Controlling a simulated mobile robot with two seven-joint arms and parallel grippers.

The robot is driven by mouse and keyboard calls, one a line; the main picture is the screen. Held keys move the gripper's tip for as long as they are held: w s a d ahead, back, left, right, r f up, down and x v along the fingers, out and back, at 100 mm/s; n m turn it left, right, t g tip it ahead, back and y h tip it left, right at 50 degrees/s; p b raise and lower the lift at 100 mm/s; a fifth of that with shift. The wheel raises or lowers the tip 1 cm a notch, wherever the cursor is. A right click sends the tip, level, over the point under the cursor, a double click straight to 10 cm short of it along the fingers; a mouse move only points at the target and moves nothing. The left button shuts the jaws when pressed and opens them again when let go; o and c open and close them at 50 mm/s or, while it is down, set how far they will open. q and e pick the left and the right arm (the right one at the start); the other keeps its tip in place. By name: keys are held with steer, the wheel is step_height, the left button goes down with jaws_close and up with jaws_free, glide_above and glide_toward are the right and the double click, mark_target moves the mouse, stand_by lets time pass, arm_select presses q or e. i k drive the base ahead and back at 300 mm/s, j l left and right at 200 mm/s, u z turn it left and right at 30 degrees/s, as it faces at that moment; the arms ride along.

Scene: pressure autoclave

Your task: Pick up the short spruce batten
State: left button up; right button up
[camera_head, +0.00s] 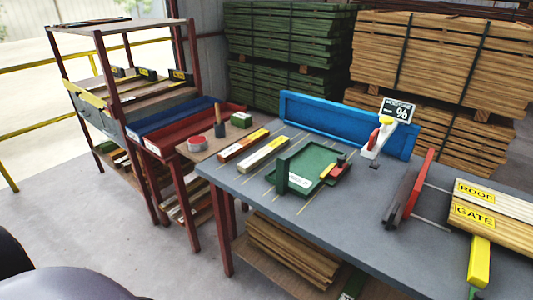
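Two short battens lie side by side on the left part of the grey workbench (330,220). One is orange-brown (243,145) with a pale label. The other is pale yellow (264,153), also with a pale label. The labels are too small to read, so I cannot tell for sure which is the spruce one. Longer pale boards (496,200) marked ROOF and GATE lie at the right end of the bench. Neither of my grippers is in view.
A green tray (325,188) with a red and black item sits right of the battens. A blue trough (335,121) stands behind, beside a moisture sign (396,110). A dark red stop (420,185) rises farther right. A shelf rack (125,80) stands left; the front floor is clear.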

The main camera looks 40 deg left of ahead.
mark_target(247, 165)
steer(key=j+z, duration=0.4)
steer(key=j, duration=2.05)
steer(key=k, duration=0.05)
